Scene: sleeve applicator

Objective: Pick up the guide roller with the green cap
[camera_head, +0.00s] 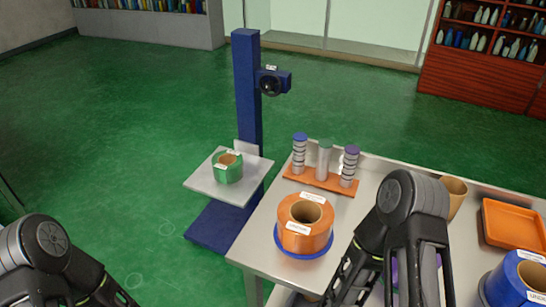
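The guide roller with the green cap (324,160) is a pale grey upright cylinder. It stands in the middle of an orange rack (321,181), between a blue-capped roller (299,155) and a purple-capped roller (349,167), both dark-banded. My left gripper (112,295) is at the bottom left, away from the table and partly cut off. Fingertips of both are hidden or out of frame, so their opening is unclear.
An orange roll (290,236) on a blue base stands in front of the rack on the grey table (262,246). A brown cup (454,191), orange tray (511,222) and blue roll (513,283) are to the right. A blue column (246,90) holds a plate with a green roll (228,168).

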